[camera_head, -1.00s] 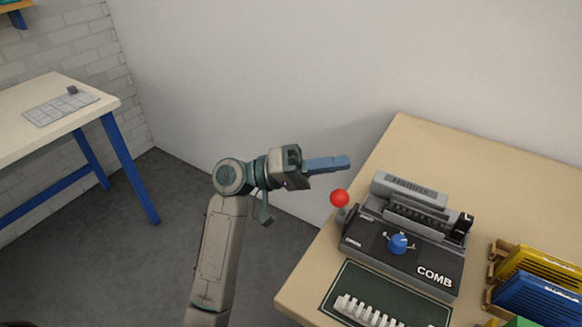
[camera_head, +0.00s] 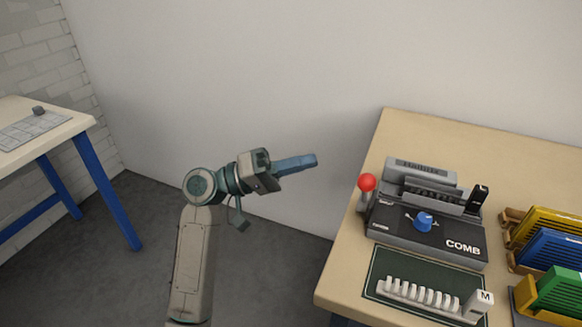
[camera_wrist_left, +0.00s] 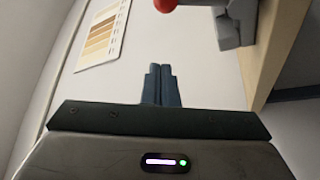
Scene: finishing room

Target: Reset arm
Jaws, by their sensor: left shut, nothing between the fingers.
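My left arm rises from the bottom of the head view, and its gripper (camera_head: 312,160) points right with the blue fingers together. It is in the air over the gap left of the wooden table (camera_head: 345,275), apart from everything. In the left wrist view the two fingers (camera_wrist_left: 161,72) are side by side and shut, with nothing between them. My right gripper is in neither view.
A grey comb binding machine (camera_head: 430,235) with a red-knobbed lever (camera_head: 367,183) stands near the table's left edge. A dark green mat (camera_head: 385,262) holds a white comb. Yellow, blue and green racks stand right. Another table (camera_head: 70,123) is far left.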

